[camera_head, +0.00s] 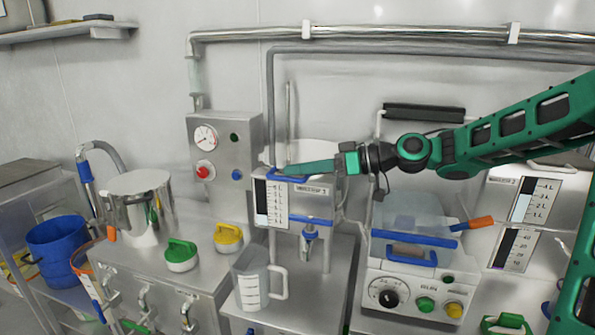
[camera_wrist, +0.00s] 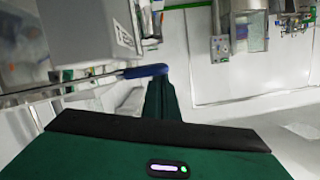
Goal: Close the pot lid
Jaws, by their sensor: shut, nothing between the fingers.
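My gripper (camera_head: 282,170) is shut and empty. It reaches in from the right, level with the top of the labelled grey dispenser pot (camera_head: 300,205), by the blue bar on its upper edge. In the wrist view the green fingers (camera_wrist: 160,90) show close to a blue bar (camera_wrist: 145,71); I cannot tell whether they touch it. A thin upright panel (camera_head: 290,115) stands behind the dispenser, perhaps a raised lid; I cannot be sure. A shiny steel pot (camera_head: 135,215) stands at the left, its top seen as a pale round surface.
Green (camera_head: 181,254) and yellow (camera_head: 228,236) knobs sit on the left cabinet. A clear measuring jug (camera_head: 253,280) stands before the dispenser. A control box (camera_head: 410,290) with a covered tray is to the right. Pipes (camera_head: 400,35) run along the wall. A blue bucket (camera_head: 55,246) is far left.

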